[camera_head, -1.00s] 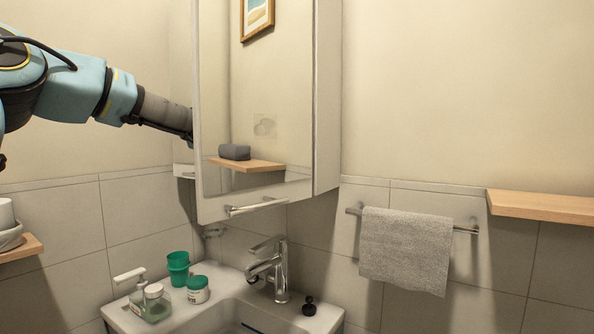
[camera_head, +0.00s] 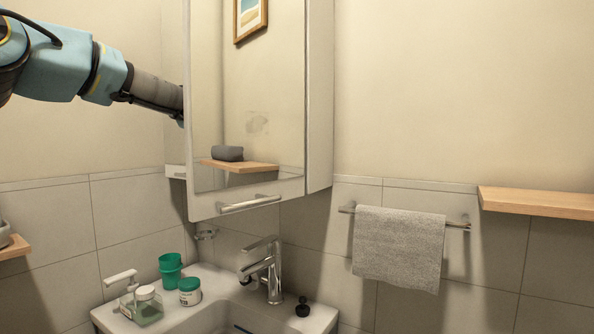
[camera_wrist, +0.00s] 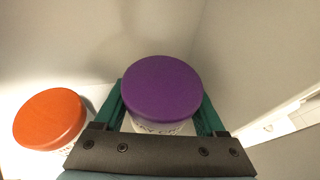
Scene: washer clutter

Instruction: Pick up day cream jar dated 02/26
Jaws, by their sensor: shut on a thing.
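A jar with a purple lid (camera_wrist: 162,88) is between the green fingers of my gripper (camera_wrist: 165,112) in the wrist view. My gripper is shut on it. Its white label shows a little dark print below the lid, but no date is legible. A jar with an orange lid (camera_wrist: 50,119) stands to the left, apart from my gripper. In the head view, my gripper is hidden behind the mirrored cabinet door (camera_head: 250,110). A white jar with a green lid (camera_head: 190,291) stands on the sink; its date cannot be read.
In the wrist view, pale walls surround the jars closely. In the head view, a soap dispenser (camera_head: 122,280), a green cup (camera_head: 170,270) and a faucet (camera_head: 268,268) are on the sink. A towel (camera_head: 398,248) hangs at right beside a wooden shelf (camera_head: 535,203).

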